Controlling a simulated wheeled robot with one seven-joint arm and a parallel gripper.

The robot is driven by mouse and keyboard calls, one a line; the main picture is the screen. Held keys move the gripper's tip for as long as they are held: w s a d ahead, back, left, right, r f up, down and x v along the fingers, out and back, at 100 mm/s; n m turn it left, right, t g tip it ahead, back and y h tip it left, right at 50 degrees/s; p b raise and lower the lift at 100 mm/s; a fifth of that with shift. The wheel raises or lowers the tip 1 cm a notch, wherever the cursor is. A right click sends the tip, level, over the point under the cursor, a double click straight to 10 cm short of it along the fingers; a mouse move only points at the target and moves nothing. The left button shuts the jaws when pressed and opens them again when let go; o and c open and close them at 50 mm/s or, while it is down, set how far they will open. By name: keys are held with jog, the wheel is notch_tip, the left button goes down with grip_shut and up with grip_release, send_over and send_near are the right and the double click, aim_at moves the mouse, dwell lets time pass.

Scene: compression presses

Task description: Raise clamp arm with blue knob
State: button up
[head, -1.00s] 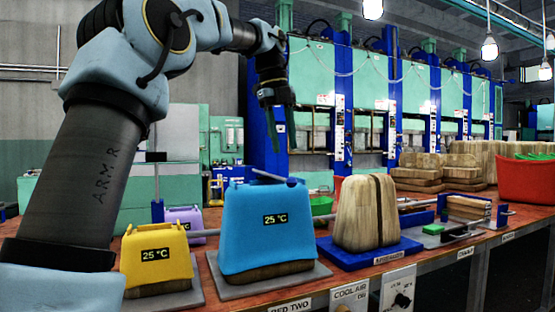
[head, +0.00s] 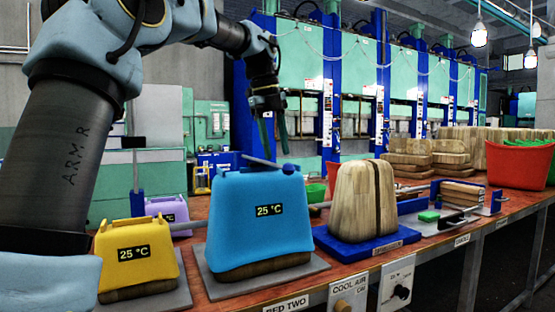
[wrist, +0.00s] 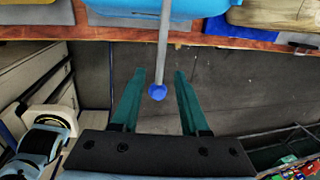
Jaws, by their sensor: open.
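The blue knob (wrist: 157,92) is a small ball on the end of a thin grey clamp arm (wrist: 163,45) in the wrist view. The clamp arm reaches out from beside a blue body at the top of that view. My gripper (wrist: 159,73) is open, with one green finger on each side of the knob in the picture. I see no contact, and depth is unclear. In the head view my gripper (head: 274,138) points down above the blue 25 °C box (head: 257,220).
A yellow box (head: 137,258) stands left of the blue box, with a purple box (head: 170,212) behind. A wooden block (head: 360,200) on a blue base is to the right. A red bin (head: 518,165) stands at the far right. Tall presses line the back.

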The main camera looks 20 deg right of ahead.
jog(key=shift+d+f, duration=0.15)
jog(key=shift+f, duration=0.55)
jog(key=shift+d+f, duration=0.1)
jog(key=shift+f, duration=0.55)
jog(key=shift+c, duration=0.3)
grip_shut()
